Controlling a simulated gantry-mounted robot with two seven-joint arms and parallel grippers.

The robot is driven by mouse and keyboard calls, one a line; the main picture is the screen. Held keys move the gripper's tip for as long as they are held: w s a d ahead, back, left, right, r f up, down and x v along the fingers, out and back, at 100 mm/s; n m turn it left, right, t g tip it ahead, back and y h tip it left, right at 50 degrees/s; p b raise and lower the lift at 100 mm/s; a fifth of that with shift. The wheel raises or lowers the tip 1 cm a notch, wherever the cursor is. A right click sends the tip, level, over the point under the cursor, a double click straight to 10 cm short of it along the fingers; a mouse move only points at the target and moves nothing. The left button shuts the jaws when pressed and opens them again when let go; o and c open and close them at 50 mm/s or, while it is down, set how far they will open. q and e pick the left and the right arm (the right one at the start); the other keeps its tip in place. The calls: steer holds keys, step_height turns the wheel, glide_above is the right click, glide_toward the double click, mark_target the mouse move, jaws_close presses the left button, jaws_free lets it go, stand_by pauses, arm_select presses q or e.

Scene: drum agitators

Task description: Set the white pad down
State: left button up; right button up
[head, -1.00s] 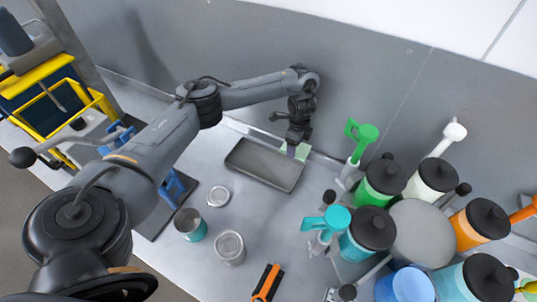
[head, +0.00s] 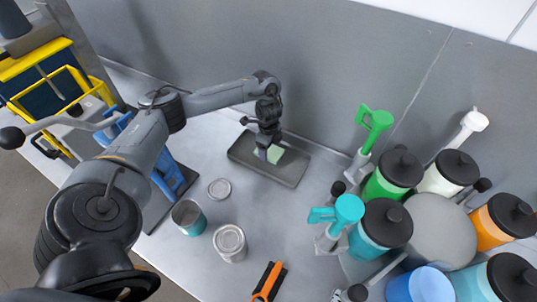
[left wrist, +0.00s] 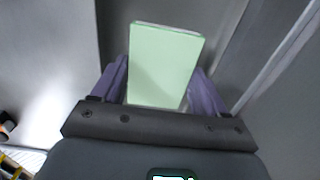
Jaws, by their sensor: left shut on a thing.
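The pad (head: 276,154), pale green in these pictures, is in my left gripper (head: 266,152), over the middle of a dark grey shallow tray (head: 285,173). In the left wrist view the pad (left wrist: 164,62) is a flat block between the two purple fingers of my left gripper (left wrist: 160,82), which are shut on its sides. I cannot tell whether the pad touches the tray floor. My right gripper is not in view.
A ring of lidded paint jars (head: 390,225) with coloured handles stands at right. Two open cans (head: 230,242) (head: 189,217), a round lid (head: 219,188) and an orange tool (head: 268,281) lie nearer. A wall (head: 320,60) rises behind the tray.

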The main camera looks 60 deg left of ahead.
arm_select(q)
step_height(320, 180, down, 3)
steer(key=shift+d+f+b, duration=0.1)
steer(key=shift+b, duration=0.4)
steer(key=o, duration=1.2)
step_height(320, 180, up, 11)
steer(key=p, duration=0.6)
steer(key=shift+r+p, duration=0.45)
steer(key=shift+r, duration=0.15)
